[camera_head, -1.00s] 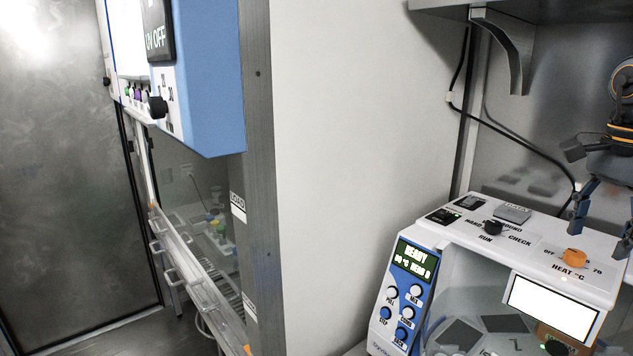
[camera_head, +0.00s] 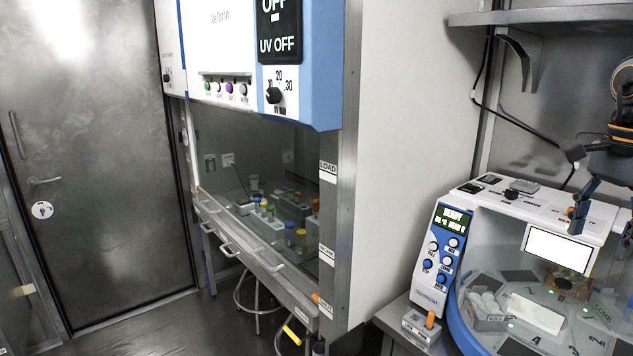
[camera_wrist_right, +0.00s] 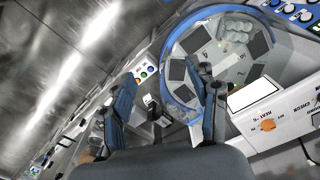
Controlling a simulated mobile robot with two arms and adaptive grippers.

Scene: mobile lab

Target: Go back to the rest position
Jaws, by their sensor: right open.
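My right gripper (camera_head: 600,212) shows at the right edge of the head view, in front of the top of a white and blue machine. Its fingers point down. In the right wrist view my right gripper (camera_wrist_right: 162,100) has its two blue-grey fingers spread apart with nothing between them. The machine (camera_head: 442,262) has a lit green display, blue knobs and a round clear-fronted chamber. The machine also shows in the right wrist view (camera_wrist_right: 265,105), beyond the right finger. My left gripper is in neither view.
A glass-fronted safety cabinet (camera_head: 262,262) with coloured bottles inside stands left of centre. A closed metal door (camera_head: 95,150) is at the far left. The floor (camera_head: 165,325) before it looks clear. A shelf (camera_head: 560,16) hangs above the machine. A small device with an orange knob (camera_head: 422,325) sits beside the machine.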

